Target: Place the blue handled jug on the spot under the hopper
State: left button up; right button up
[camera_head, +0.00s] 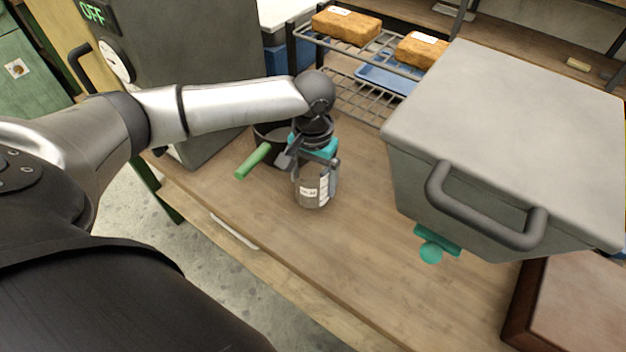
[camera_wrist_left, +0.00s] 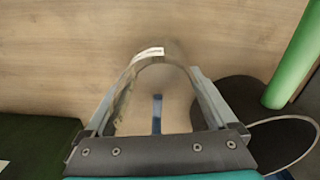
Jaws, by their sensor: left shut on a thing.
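A clear jug (camera_head: 313,188) with a white label is between the fingers of my left gripper (camera_head: 315,170) near the middle of the bench. In the left wrist view the jug (camera_wrist_left: 150,54) is seen from above, with a blue strip, likely its handle (camera_wrist_left: 157,113), inside its outline. My left gripper (camera_wrist_left: 158,90) is shut on the jug. I cannot tell whether its base touches the bench. The grey hopper (camera_head: 510,140) stands to the right, with a teal outlet and knob (camera_head: 431,253) below it. The spot under it is not clearly visible. My right gripper is not in view.
A dark pan (camera_head: 268,153) with a green handle (camera_head: 252,161) is close behind and left of the jug. A wire rack (camera_head: 345,95) with loaves stands behind. A grey machine (camera_head: 205,70) is at left. The bench (camera_head: 350,255) between jug and hopper is clear. A brown-edged board (camera_head: 524,300) lies at right.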

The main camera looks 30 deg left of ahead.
pick_arm(q)
jog(key=shift+f, duration=0.1)
jog(key=o, duration=1.1)
jog(key=shift+o, duration=0.2)
